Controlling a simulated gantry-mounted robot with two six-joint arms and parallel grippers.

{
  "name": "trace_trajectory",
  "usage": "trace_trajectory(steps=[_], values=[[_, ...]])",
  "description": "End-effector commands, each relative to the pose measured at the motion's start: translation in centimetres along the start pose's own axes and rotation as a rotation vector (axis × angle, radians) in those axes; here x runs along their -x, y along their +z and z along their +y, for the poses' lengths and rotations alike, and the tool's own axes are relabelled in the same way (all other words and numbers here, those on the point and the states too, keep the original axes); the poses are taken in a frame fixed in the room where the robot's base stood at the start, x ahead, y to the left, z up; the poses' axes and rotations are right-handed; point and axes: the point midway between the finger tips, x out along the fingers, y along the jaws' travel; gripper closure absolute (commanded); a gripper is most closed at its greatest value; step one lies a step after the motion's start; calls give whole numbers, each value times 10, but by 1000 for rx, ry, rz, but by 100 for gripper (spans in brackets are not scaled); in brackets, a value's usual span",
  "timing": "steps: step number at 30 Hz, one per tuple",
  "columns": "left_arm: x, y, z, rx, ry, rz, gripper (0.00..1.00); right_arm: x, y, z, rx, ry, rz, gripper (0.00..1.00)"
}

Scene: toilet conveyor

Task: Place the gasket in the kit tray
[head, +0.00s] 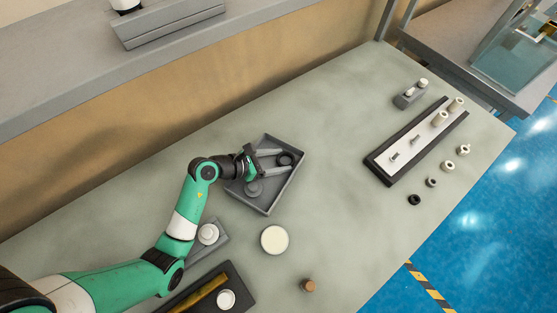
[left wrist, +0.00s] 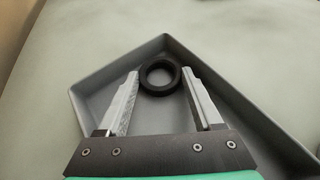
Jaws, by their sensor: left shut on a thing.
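The gasket is a black ring (left wrist: 160,92) held between the fingertips of my left gripper (left wrist: 161,73). In the head view, the left gripper (head: 280,160) reaches over the kit tray and the gasket (head: 286,154) shows at its tips. The kit tray (head: 268,208) is a shallow grey tray with raised walls; it also fills much of the left wrist view (left wrist: 98,68). The gasket appears over the tray's far corner; I cannot tell whether it touches the floor. A grey round part (head: 253,189) lies in the tray. My right gripper does not show.
A cream disc (head: 274,240) and a brown cylinder (head: 308,286) are in front of the tray. A dark-framed strip (head: 386,172) with pegs and a row of small rings (head: 431,182) are at the right. The table between is clear.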

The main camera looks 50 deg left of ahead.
Motion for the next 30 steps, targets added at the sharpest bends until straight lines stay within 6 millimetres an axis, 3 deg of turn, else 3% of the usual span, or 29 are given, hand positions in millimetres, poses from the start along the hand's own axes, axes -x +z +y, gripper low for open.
trace_trajectory(steps=[2, 3, 5, 14, 17, 30], values=[[-1, -3, 0, 0, -1, 1, 85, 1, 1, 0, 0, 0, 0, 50], [-1, -3, 0, 0, -1, 1, 29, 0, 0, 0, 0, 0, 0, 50], [-1, -2, 0, 0, -1, 1, 20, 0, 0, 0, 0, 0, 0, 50], [0, -1, 0, 0, 0, 0, 20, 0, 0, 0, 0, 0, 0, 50], [8, 3, 0, 2, 1, 2, 20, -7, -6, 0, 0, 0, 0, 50], [104, 6, 1, 5, 3, 2, 20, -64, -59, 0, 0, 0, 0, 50]])
